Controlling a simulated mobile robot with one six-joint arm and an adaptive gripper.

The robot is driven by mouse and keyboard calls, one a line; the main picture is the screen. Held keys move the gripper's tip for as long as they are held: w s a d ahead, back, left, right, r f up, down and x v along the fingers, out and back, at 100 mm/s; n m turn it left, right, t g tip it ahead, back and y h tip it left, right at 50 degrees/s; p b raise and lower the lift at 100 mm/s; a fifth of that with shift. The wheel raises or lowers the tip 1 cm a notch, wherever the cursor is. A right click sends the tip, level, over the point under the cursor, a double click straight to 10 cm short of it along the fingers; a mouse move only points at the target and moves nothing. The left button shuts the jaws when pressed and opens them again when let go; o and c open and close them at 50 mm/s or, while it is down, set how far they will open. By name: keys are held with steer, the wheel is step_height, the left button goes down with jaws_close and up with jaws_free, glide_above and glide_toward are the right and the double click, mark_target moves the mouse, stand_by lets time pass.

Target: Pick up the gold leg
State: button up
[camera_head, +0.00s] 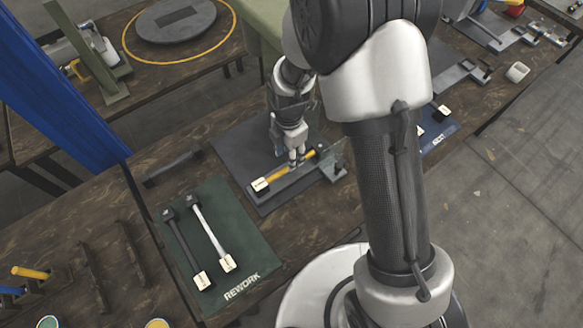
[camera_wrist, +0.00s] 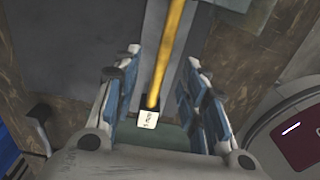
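In the wrist view the gold leg (camera_wrist: 167,54) runs lengthwise between the two blue-padded fingers of my gripper (camera_wrist: 161,75). The fingers stand apart with gaps on both sides of the leg. The exact height above the leg is hard to tell.
A green REWORK mat (camera_head: 239,262) holds a dark leg (camera_head: 182,245) and a silver leg (camera_head: 210,236). A dark bar (camera_head: 171,168) lies behind it on the bench. A blue mat (camera_head: 438,133) is partly behind my arm. Clear floor lies to the right.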

steer(key=f, duration=0.1)
steer(key=f+b, duration=0.1)
steer(key=f, duration=0.1)
steer(key=f+b, duration=0.1)
steer(key=shift+s+d+f, duration=0.1)
steer(key=shift+d+f, duration=0.2)
steer(key=shift+f, duration=0.45)
steer(key=shift+r, duration=0.1)
steer(key=shift+c, duration=0.3)
jaws_close()
